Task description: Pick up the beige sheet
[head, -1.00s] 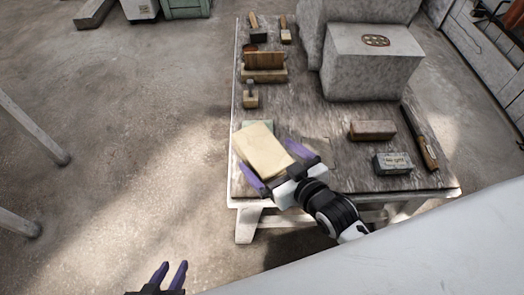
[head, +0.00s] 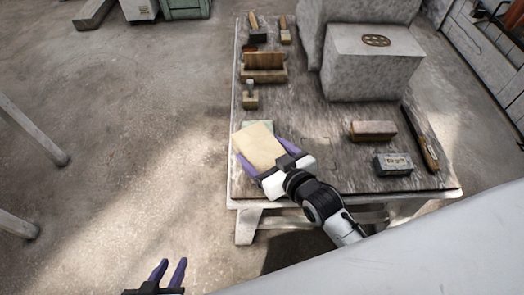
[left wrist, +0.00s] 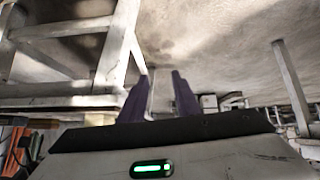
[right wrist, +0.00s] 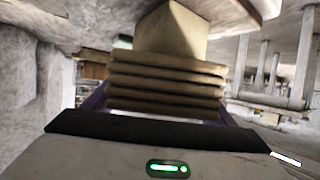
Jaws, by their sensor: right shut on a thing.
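The beige sheet (head: 259,143) looks like a folded, layered pad at the near left corner of the worktable (head: 325,165). Its stacked folds fill the space between my right gripper's fingers in the right wrist view (right wrist: 165,85). My right gripper (head: 264,160) is shut on the sheet, one purple finger along each side. I cannot tell whether the sheet still touches the tabletop. My left gripper (head: 171,268) is over the floor left of the table. Its two fingers stand apart with nothing between them, as the left wrist view also shows (left wrist: 158,97).
A greenish item (head: 288,127) shows just behind the sheet. A brown block (head: 373,130), a grey block (head: 393,163) and a long-handled tool (head: 420,140) lie at the right. Wooden tools (head: 264,68) line the left edge, and a large stone block (head: 372,65) stands behind.

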